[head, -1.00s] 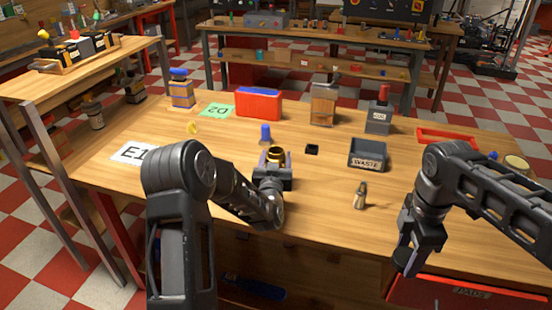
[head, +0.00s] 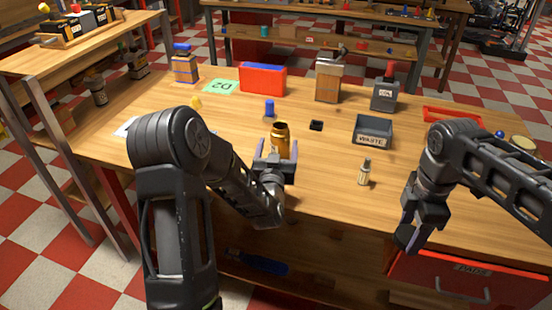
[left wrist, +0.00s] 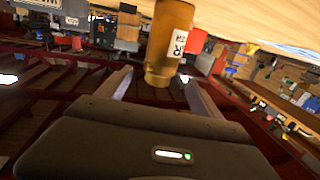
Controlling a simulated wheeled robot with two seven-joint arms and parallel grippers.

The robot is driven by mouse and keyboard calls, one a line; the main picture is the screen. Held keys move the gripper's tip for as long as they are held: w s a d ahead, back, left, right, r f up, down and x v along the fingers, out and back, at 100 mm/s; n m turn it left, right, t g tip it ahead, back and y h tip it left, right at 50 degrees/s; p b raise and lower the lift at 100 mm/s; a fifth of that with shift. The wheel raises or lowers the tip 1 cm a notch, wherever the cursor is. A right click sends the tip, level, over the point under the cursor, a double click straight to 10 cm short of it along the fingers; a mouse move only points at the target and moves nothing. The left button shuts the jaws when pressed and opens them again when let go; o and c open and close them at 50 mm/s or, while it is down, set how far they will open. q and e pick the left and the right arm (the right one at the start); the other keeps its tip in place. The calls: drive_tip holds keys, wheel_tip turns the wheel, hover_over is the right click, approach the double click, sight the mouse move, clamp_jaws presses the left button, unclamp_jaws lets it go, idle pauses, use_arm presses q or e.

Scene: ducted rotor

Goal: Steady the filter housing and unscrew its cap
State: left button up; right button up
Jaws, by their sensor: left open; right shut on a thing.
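The filter housing (head: 281,140) is a gold-brown cylinder standing upright on the workbench, with a dark round top. In the left wrist view the housing (left wrist: 166,50) shows a white label, partly readable. My left gripper (head: 276,155) is open on the near side of the housing, its fingers pointing towards it and spread to either side. I see no firm contact. I cannot make out a separate cap on the housing. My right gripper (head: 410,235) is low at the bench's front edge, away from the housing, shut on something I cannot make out.
A small bottle (head: 365,172) and the grey WASTE bin (head: 373,140) stand right of the housing. A small black block (head: 316,125) and a blue piece (head: 269,108) are near it. A red drawer (head: 470,275) is below my right gripper.

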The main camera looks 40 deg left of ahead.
drive_tip(key=shift+f, duration=0.4)
use_arm(q)
drive_tip(key=v, duration=0.4)
drive_tip(key=shift+s+d, duration=0.25)
drive_tip(key=shift+s, duration=0.05)
